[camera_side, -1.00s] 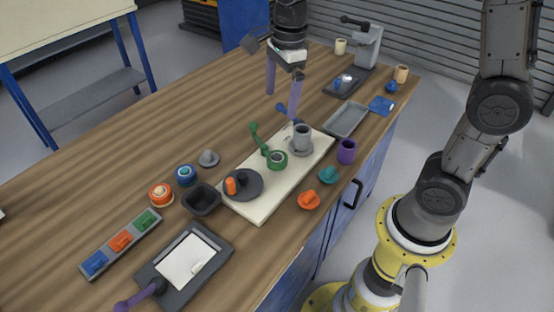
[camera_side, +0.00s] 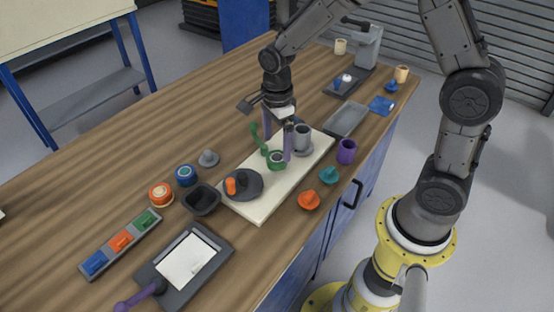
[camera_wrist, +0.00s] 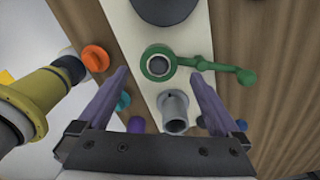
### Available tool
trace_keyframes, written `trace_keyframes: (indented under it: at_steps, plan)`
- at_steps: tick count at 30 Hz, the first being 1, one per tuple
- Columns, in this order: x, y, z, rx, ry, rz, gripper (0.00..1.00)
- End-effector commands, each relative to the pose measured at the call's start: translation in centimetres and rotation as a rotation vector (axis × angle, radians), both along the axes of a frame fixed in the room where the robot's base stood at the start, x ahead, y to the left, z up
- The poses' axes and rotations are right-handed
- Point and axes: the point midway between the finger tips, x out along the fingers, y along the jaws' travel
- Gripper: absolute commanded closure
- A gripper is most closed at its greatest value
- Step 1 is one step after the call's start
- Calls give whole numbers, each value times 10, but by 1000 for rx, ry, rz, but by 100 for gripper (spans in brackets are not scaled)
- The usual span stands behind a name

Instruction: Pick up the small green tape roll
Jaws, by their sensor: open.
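The small green tape roll (camera_side: 277,160), a green ring with a pale core, sits on the cream board (camera_side: 258,212). It also shows in the wrist view (camera_wrist: 160,50), at the upper middle. A green arm with rounded ends (camera_side: 255,136) reaches out from beside it; I cannot tell whether the two are joined. My gripper (camera_side: 277,148) is open and empty, pointing down with its purple fingers close to the roll. In the wrist view the fingertips (camera_wrist: 158,75) appear on either side of the roll; their height above the board is unclear.
A grey cup (camera_side: 302,138) stands close to the roll on the board. A dark disc with an orange peg (camera_side: 243,186) lies on its other side. A purple cup (camera_side: 346,151), teal knob (camera_side: 329,175) and orange knob (camera_side: 309,200) line the near edge.

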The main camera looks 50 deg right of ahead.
Motion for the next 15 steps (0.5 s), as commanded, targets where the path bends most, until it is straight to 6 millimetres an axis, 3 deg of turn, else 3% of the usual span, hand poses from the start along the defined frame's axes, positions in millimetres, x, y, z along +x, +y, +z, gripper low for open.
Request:
trace_keyframes:
  at_steps: [7, 15]
  plan:
    - [-2, 2, -35, 0, 3, 1, 0]
    - [-2, 2, -42, 0, 0, 0, 0]
